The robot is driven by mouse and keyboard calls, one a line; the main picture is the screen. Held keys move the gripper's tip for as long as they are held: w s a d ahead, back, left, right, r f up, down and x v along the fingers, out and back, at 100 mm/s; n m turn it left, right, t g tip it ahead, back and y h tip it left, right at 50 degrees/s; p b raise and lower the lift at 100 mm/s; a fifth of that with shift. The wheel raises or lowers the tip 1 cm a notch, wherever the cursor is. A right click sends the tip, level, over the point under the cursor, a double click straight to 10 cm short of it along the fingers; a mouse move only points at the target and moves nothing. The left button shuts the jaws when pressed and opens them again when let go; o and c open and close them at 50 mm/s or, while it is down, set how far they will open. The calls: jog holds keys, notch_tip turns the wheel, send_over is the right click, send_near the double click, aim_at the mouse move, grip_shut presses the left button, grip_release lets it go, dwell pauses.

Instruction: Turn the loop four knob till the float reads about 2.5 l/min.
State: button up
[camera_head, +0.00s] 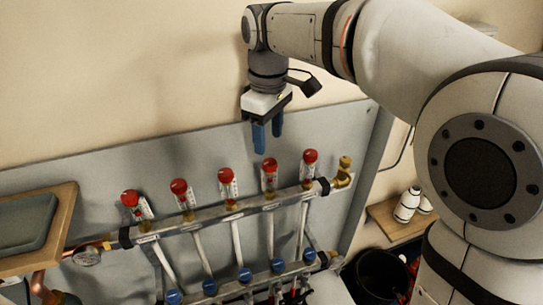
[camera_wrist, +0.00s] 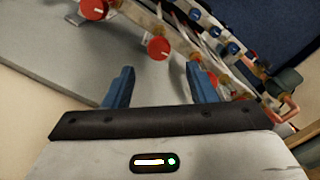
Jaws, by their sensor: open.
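A row of red-capped flow meters stands on the upper bar of the manifold (camera_head: 207,218). The red knob (camera_head: 270,163) fourth from the left sits just below my gripper (camera_head: 267,138). My gripper is open and empty, its blue fingers pointing down above that knob and apart from it. In the wrist view, a red knob (camera_wrist: 158,48) lies ahead of the gap between my fingers (camera_wrist: 158,72), likely the same one. The clear tube with its scale (camera_head: 270,179) stands under the cap. The float and its reading are too small to tell.
Neighbouring red knobs stand close on the left (camera_head: 225,174) and right (camera_head: 310,156). Blue caps (camera_head: 245,275) line the lower bar. A brass fitting (camera_head: 344,170) ends the upper bar. A wooden board with a grey tray (camera_head: 25,222) is at the left. The wall above is clear.

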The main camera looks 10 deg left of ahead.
aim_at(270, 162)
notch_tip(270, 162, down, 7)
jog(key=shift+d+r, duration=0.1)
jog(key=shift+r, duration=0.05)
jog(key=c, duration=1)
jog(key=shift+o, duration=0.2)
jog(key=shift+r+m, duration=0.15)
jog(key=shift+m, duration=0.65)
jog(key=shift+m+p, duration=0.3)
jog(key=shift+m, duration=0.1)
jog(key=o, duration=1)
jog(key=shift+c, duration=0.2)
